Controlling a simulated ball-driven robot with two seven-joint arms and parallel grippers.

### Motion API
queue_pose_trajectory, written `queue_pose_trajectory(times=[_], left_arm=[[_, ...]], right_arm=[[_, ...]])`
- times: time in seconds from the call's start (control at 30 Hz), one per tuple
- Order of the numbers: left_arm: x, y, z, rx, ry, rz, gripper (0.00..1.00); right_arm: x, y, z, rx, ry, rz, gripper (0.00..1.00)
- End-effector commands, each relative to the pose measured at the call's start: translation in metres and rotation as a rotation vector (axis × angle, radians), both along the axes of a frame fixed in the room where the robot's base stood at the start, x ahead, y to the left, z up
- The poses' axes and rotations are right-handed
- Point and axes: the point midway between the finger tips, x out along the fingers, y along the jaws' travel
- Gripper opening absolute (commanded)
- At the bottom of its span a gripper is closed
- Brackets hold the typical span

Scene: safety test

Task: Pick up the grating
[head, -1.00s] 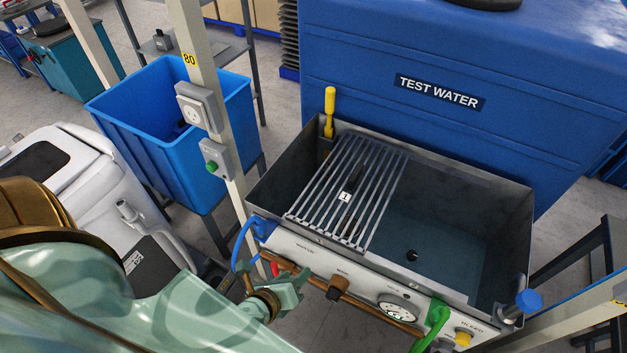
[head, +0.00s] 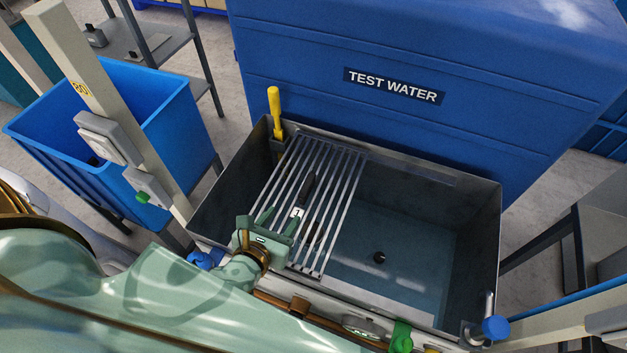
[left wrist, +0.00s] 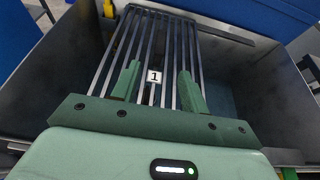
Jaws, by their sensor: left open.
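The grating (head: 342,213) is a rack of grey metal bars lying across the left part of a grey metal sink (head: 480,215). It carries a white tag marked 1 (head: 297,213) and a dark handle-like piece (head: 308,187). My left gripper (head: 284,213) is open over the grating's near left part, its green fingers pointing toward the back. In the left wrist view the grating (left wrist: 176,40) lies beyond the fingers (left wrist: 160,68), with the tag (left wrist: 154,77) seen between them. I cannot tell whether the fingers touch the bars. My right gripper is not in view.
A yellow-handled tool (head: 275,112) stands at the sink's back left corner. A blue TEST WATER tank (head: 400,120) is behind the sink. A post with a switch box (head: 107,138) and a blue bin (head: 165,110) are left. The sink's right part is open, with a drain hole.

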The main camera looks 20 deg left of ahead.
Motion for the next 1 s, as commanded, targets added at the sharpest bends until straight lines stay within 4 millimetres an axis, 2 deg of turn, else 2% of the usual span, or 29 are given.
queue_pose_trajectory(times=[0.13, 0.3, 0.4, 0.63, 0.9, 1.0], left_arm=[[0.025, 0.001, -0.01, -0.002, -0.003, 0.001, 0.45], [0.065, 0.003, -0.029, -0.003, -0.001, 0.001, 0.45], [0.083, 0.004, -0.037, -0.002, 0.0, 0.001, 0.45], [0.102, 0.005, -0.045, -0.003, 0.001, 0.001, 0.45], [0.139, 0.006, -0.065, -0.004, 0.0, 0.002, 0.45], [0.145, 0.006, -0.067, -0.003, 0.002, 0.0, 0.45]], right_arm=[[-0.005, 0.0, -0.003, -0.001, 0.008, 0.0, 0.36], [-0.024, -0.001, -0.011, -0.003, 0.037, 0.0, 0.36], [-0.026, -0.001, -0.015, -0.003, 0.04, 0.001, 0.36], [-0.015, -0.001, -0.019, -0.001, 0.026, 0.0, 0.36], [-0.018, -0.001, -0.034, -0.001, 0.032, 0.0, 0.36], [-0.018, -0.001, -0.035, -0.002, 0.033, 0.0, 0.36]])
